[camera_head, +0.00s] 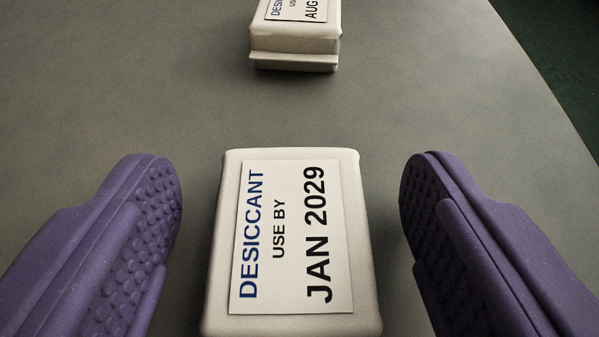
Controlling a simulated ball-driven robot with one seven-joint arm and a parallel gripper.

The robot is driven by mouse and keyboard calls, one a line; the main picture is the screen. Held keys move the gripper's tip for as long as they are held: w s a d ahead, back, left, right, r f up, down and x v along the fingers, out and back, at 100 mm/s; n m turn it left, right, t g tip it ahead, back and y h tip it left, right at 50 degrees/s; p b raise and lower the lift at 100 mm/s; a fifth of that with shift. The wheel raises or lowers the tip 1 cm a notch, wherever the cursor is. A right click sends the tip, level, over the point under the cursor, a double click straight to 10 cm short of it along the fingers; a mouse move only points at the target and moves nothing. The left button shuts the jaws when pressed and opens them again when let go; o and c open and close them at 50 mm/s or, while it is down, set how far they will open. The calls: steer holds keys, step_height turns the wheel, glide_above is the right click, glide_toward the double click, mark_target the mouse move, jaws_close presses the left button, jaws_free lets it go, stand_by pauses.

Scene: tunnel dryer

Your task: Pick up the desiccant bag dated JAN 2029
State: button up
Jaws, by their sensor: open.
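The desiccant bag dated JAN 2029 (292,240) is a white, block-shaped bag with a label reading DESICCANT, USE BY, JAN 2029. It lies on the grey surface at the lower middle of the view, its label facing up and the text running sideways. My gripper (291,185) is open, with one purple, studded finger to the left of the bag and one to the right. There is a gap between the bag and each finger. The near end of the bag is close to the bottom of the picture.
A second white desiccant bag (295,45) lies farther off at the top middle, its label partly cut off and showing AUG. The grey surface (130,80) is bare around both bags. Its curved edge runs down the right side, with a dark green area (565,40) beyond.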

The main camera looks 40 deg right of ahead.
steer(key=c, duration=1.1)
steer(key=shift+o, duration=0.2)
steer(key=shift+r, duration=0.15)
